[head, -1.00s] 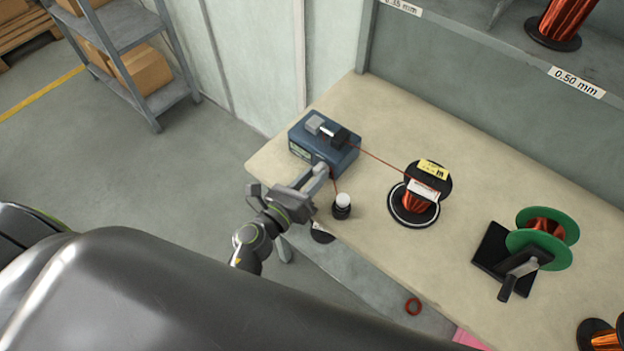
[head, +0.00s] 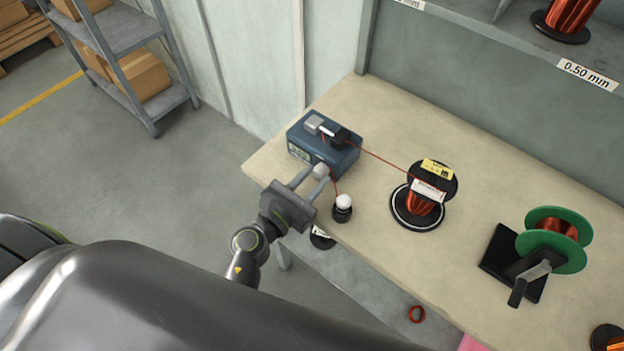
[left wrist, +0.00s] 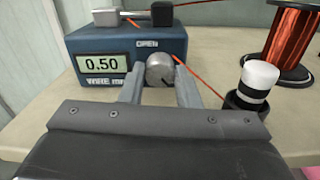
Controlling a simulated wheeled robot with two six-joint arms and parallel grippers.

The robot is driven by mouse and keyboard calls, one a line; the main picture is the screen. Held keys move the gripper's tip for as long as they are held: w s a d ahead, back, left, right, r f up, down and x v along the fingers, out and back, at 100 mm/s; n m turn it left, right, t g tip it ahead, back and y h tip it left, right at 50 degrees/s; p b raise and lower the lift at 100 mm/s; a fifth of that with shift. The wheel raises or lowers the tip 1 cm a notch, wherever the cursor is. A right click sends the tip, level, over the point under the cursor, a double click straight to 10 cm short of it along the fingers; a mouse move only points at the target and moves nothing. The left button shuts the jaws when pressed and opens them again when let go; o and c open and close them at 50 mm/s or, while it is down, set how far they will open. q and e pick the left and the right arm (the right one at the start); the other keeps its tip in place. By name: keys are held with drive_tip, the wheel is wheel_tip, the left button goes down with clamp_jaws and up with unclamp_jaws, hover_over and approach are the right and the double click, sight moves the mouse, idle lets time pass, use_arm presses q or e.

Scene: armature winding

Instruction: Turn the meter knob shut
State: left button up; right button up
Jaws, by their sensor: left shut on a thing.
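The blue wire meter (head: 322,145) stands at the left end of the bench. In the left wrist view its display (left wrist: 102,65) reads 0.50, and the word OPEN shows above the round grey knob (left wrist: 160,70) on its front. The knob also shows in the head view (head: 321,171). My left gripper (head: 308,178) comes from the front edge with its two fingers on either side of the knob, shut on it. A thin red wire (head: 383,163) runs from the meter's top clamp (head: 335,133) to a copper spool (head: 424,203). My right gripper is not in view.
A small black holder with a white top (head: 343,206) stands just right of the knob, close to my left gripper. A green-flanged spool on a black stand (head: 553,240) is farther right.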

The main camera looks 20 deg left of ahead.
use_arm(q)
drive_tip(key=shift+f, duration=0.1)
drive_tip(key=o, duration=1)
drive_tip(key=shift+b+v, duration=2.85)
drive_tip(key=shift+v, duration=5.9)
